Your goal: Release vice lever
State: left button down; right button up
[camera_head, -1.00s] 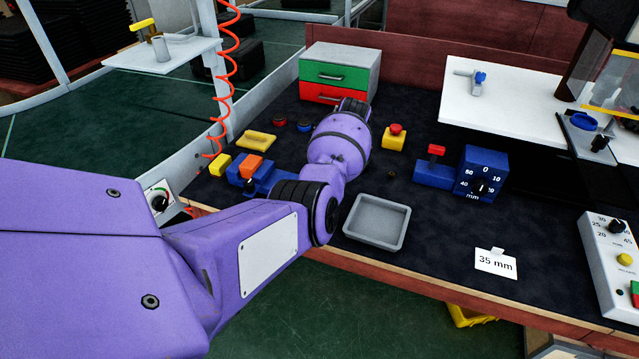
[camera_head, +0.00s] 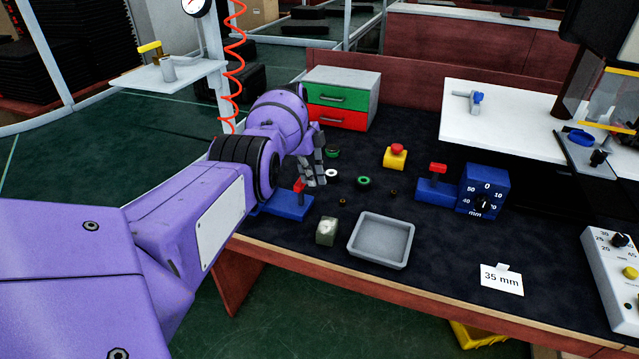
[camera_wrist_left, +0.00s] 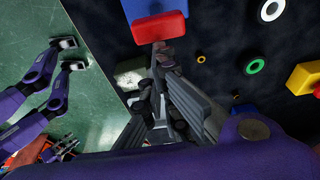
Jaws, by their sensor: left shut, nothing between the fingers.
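A blue vice (camera_head: 288,207) lies on the dark bench, partly behind my left arm. Its red lever (camera_head: 299,187) stands up from the base. In the left wrist view the red lever (camera_wrist_left: 159,27) and part of the blue base (camera_wrist_left: 146,8) show at the top. My left gripper (camera_head: 315,182) is shut and empty, pointing down close to the lever on its right side. In the left wrist view its fingertips (camera_wrist_left: 161,58) sit just below the lever; I cannot tell whether they touch it. My right gripper is not in view.
A grey-green block (camera_head: 327,231) and a grey tray (camera_head: 381,240) stand in front. A white ring (camera_head: 331,173), a green ring (camera_head: 363,182) and a yellow button box (camera_head: 395,158) lie to the right. A blue dial block (camera_head: 483,188) stands further right. A drawer unit (camera_head: 341,97) stands behind.

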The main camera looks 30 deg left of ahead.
pick_arm(q)
jog(key=shift+s+a+r, duration=0.2)
jog(key=shift+a, duration=0.55)
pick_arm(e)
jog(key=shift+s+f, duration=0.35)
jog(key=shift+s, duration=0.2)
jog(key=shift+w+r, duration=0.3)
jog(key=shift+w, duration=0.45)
